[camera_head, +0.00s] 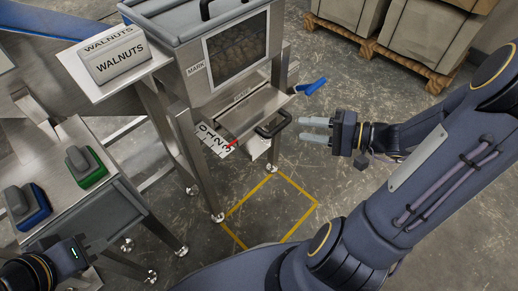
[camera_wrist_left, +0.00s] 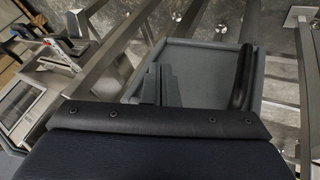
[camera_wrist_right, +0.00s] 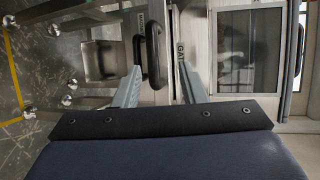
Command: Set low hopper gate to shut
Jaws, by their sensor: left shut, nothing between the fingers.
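The metal hopper (camera_head: 175,95) stands at upper centre in the head view, with a dark window (camera_head: 237,50). Below the window, a black gate handle (camera_head: 272,125) sticks out at the front of the hopper. Beside it is a white scale (camera_head: 213,139) with numbers, and a red pointer (camera_head: 232,143) lies near the 3. My right gripper (camera_head: 302,130) is open, its fingertips just right of the handle and apparently apart from it. In the right wrist view, the handle (camera_wrist_right: 153,55) shows beyond and between the spread fingers (camera_wrist_right: 158,80). My left gripper (camera_wrist_left: 162,80) is shut and empty.
A blue lever (camera_head: 311,86) sticks out right of the hopper. A WALNUTS block (camera_head: 115,60) rests on a side shelf. Clamshell trays with green (camera_head: 88,168) and blue (camera_head: 35,210) bases lie on the left table. Yellow floor lines (camera_head: 310,193) mark an open area below.

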